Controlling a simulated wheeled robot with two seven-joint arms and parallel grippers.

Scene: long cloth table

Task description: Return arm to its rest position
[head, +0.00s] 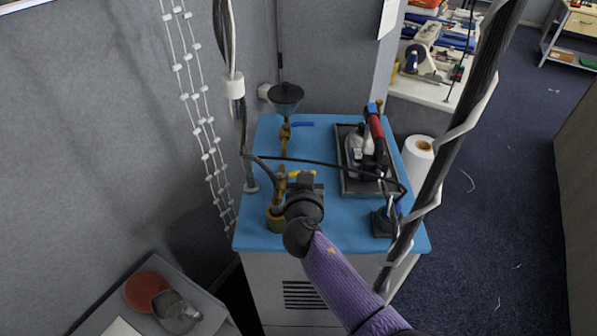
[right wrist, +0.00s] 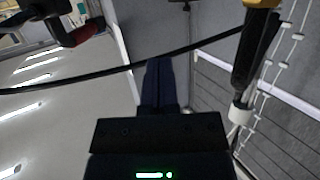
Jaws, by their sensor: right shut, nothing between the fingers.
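My right arm, in a purple sleeve (head: 340,280), reaches in from the bottom right of the head view. Its black right gripper (head: 305,180) is over the blue-topped cabinet (head: 338,222), close to the brass-coloured pipe fitting. In the right wrist view the fingers (right wrist: 159,68) are together, with nothing between them. My left gripper is in neither view.
The iron-like tool with a red handle (head: 376,127) lies in a dark tray (head: 350,185) right of my gripper. A black cable (head: 330,162) crosses above the cabinet top; it also passes beyond my fingers in the right wrist view (right wrist: 100,75). Hanging cords are at left.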

